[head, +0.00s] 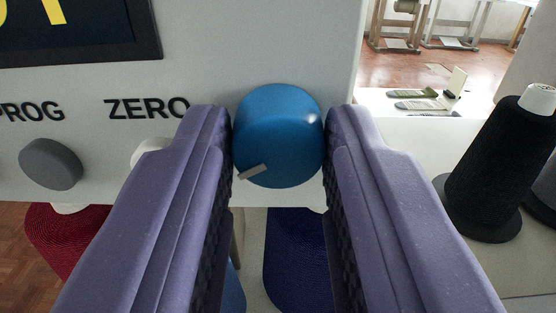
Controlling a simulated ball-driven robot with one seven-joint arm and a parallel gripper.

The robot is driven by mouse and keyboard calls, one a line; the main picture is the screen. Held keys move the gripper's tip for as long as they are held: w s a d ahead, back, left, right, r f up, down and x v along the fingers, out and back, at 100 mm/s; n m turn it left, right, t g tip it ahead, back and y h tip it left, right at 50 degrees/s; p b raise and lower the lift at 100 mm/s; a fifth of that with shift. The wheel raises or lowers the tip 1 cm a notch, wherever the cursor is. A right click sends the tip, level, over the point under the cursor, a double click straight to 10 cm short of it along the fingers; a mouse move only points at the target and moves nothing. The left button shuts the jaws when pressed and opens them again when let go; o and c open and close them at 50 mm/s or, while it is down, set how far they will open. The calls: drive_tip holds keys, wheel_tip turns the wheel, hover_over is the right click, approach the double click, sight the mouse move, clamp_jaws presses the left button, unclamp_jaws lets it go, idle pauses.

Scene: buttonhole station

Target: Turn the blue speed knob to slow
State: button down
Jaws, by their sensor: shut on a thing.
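The blue speed knob (285,125) sits on the pale front panel (190,55). Any speed scale or label around the knob is not visible.
A grey knob (50,164) and a partly hidden cream knob (148,153) lie left, below the words PROG and ZERO. A dark display (80,35) is above. Red (62,235), navy (292,255) and black (502,165) thread cones stand below and right.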

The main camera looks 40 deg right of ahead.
drive_tip(key=c, duration=1.9)
unclamp_jaws()
drive_tip(key=shift+f, duration=0.15)
drive_tip(key=o, duration=0.8)
drive_tip(key=shift+s+a, duration=0.1)
drive_tip(key=p+v, duration=0.1)
drive_tip(key=v, duration=0.6)
drive_tip(key=shift+s+a, duration=0.2)
drive_tip(key=shift+s, duration=0.05)
